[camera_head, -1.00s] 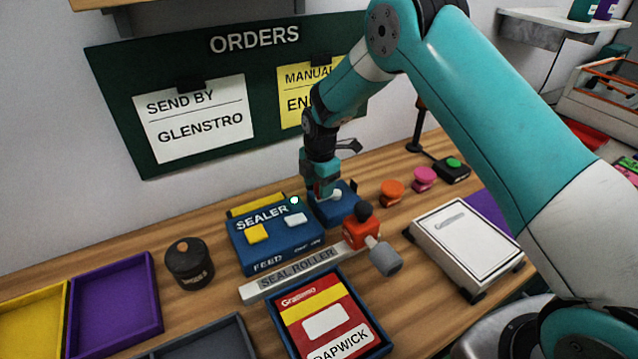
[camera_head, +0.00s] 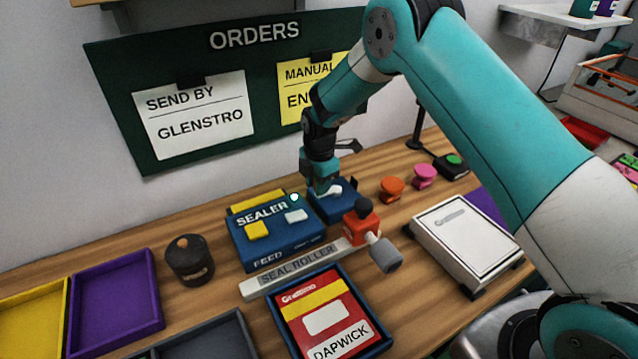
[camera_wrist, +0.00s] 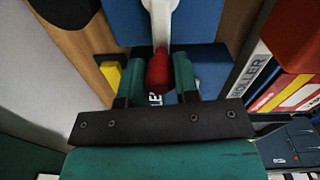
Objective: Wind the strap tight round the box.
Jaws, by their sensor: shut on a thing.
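A blue device (camera_head: 340,207) with a white crank arm (camera_wrist: 160,20) stands on the bench behind the seal roller. The crank's red knob (camera_wrist: 158,72) shows in the wrist view between my two green fingers. My gripper (camera_head: 320,189) is shut on this knob, pointing down over the device; it also shows in the wrist view (camera_wrist: 157,78). A red and yellow box (camera_head: 322,312), labelled DAPWICK, lies in a blue-edged tray at the front. I cannot make out a strap in either view.
The blue sealer (camera_head: 275,240) stands left of the device, with the grey seal roller bar (camera_head: 295,272) in front. A red unit with a grey handle (camera_head: 385,255) is close on the right. A white scale (camera_head: 467,240), orange and pink spools and a dark pot (camera_head: 189,262) stand around.

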